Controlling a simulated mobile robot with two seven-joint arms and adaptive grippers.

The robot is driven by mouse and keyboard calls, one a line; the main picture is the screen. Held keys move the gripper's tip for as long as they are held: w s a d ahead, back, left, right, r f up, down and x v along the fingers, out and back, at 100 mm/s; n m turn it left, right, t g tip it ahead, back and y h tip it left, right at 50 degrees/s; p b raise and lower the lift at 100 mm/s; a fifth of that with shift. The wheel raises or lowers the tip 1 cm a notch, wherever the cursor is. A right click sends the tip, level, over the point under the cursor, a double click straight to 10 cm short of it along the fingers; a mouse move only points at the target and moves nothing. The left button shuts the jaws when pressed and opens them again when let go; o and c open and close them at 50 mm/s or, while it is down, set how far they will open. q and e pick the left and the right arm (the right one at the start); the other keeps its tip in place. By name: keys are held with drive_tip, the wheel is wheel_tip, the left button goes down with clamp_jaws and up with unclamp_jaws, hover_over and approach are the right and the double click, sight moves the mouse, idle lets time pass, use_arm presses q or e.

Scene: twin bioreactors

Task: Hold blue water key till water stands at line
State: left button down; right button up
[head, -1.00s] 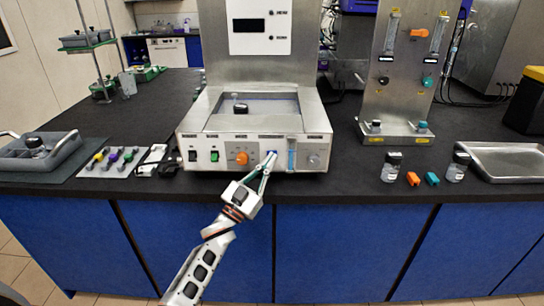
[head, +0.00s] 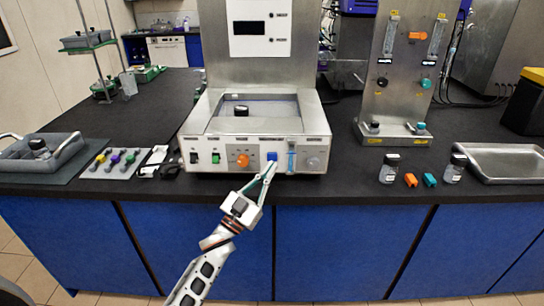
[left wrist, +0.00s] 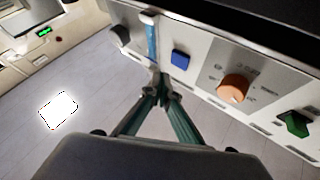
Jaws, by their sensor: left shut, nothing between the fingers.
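The blue water key (head: 272,156) is on the front panel of the steel bath unit (head: 215,168), fully visible. It also shows in the left wrist view (left wrist: 180,59). Beside it is the upright level tube (head: 291,157), bluish inside; it shows in the left wrist view (left wrist: 151,42). I cannot read a line on it. My left gripper (head: 271,168) is shut and empty, its fingertips just in front of and below the key, apart from it. In the left wrist view its tips (left wrist: 163,78) lie between key and tube. My right gripper is not in view.
An orange knob (head: 242,161) and a green switch (head: 216,158) sit left of the key, a grey knob (head: 312,162) right of the tube. A dark-capped item (head: 241,110) stands in the basin. Bottles (head: 389,168) and a steel tray (head: 500,162) are on the right.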

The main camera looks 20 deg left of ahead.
use_arm(q)
drive_tip(key=s, duration=0.1)
drive_tip(key=s+d+p, duration=0.1)
drive_tip(key=s, duration=0.1)
idle(0.7)
drive_tip(key=s+a+f+n+g+y, duration=0.1)
drive_tip(key=s+f+g+y, duration=0.2)
drive_tip(key=s+f, duration=0.5)
drive_tip(key=s+a+f+n+g+y, duration=0.25)
drive_tip(key=s+f, duration=0.35)
drive_tip(key=f, duration=0.4)
drive_tip(key=s+d+f+g, duration=0.1)
drive_tip(key=s+f+g, duration=0.1)
drive_tip(key=s+f, duration=0.3)
drive_tip(key=s+d+f+g, duration=0.2)
drive_tip(key=s+f, duration=0.3)
drive_tip(key=s, duration=0.6)
drive_tip(key=shift+m+g, duration=0.45)
drive_tip(key=shift+g, duration=0.3)
drive_tip(key=shift+y, duration=0.25)
